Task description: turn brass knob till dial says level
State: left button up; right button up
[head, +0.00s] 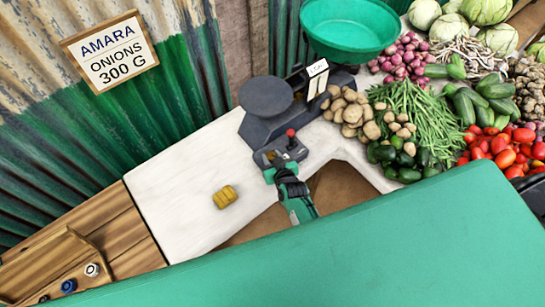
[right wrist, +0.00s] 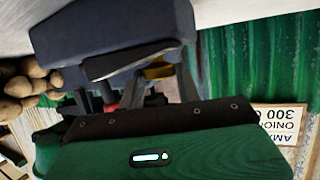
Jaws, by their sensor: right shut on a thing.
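The dark grey scale (head: 268,128) stands on the white counter, with a round dark pan (head: 266,97) on top. My right gripper (head: 280,168) is at the near end of the scale, close to a small red-topped lever (head: 290,133). In the right wrist view the brass knob (right wrist: 158,71) shows at the scale's dark housing (right wrist: 112,38), and my right gripper (right wrist: 150,82) is shut on it. My left gripper is out of view.
Potatoes (head: 350,110), green beans and other vegetables crowd the right side. A green basin (head: 349,28) stands behind. A sign (head: 110,52) reads "AMARA ONIONS 300 G".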

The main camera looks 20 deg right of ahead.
jog(key=o, duration=1)
jog(key=shift+c, duration=0.2)
jog(key=shift+s+r+p, duration=0.25)
jog(key=shift+s+p, duration=0.1)
jog(key=shift+p, duration=0.05)
jog(key=p+v, duration=0.8)
jog(key=v, duration=0.5)
jog(key=shift+p, duration=0.3)
jog(key=shift+f, duration=0.15)
